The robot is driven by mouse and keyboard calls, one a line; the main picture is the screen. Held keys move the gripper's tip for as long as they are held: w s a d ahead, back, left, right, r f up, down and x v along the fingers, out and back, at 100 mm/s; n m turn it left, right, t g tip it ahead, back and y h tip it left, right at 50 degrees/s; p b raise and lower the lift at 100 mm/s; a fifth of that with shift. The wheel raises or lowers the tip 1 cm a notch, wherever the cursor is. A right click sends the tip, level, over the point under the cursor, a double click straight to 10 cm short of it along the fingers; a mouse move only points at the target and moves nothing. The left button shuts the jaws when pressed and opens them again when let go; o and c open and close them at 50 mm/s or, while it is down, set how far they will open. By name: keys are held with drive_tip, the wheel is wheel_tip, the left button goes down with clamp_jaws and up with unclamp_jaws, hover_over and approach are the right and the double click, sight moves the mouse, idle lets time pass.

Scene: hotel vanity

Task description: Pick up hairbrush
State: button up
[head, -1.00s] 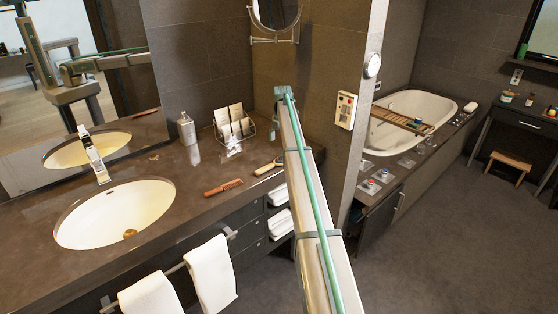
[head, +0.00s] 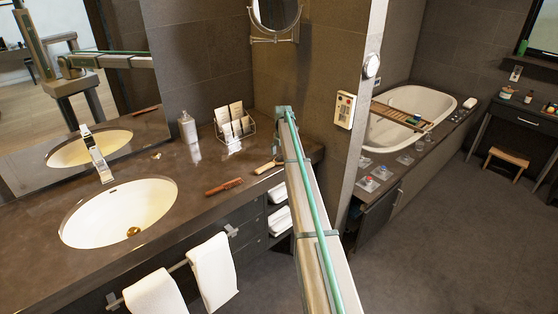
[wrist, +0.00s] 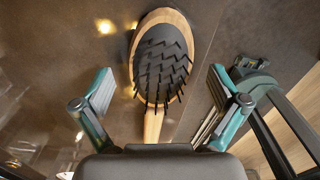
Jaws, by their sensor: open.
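The hairbrush (wrist: 162,65) lies bristles up on the dark counter, with a black bristle pad, pale wooden rim and wooden handle. In the wrist view its head is between and slightly beyond the fingers, and its handle runs down toward the palm. My gripper (wrist: 160,82) is open, one finger on each side, with gaps to the brush and nothing held. In the head view the hairbrush's pale handle (head: 265,167) shows beside my arm, which hides the rest of it. My gripper is hidden there too.
A reddish-brown comb (head: 223,187) lies left of the hairbrush, near the counter's front edge. A wire rack with cards (head: 234,125) and a soap bottle (head: 187,128) stand behind. The sink (head: 118,213) is at left. A wall (head: 338,60) rises at the counter's right end.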

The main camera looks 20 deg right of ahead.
drive_tip(key=c, duration=1.3)
drive_tip(key=shift+o, duration=0.2)
drive_tip(key=shift+r, duration=0.1)
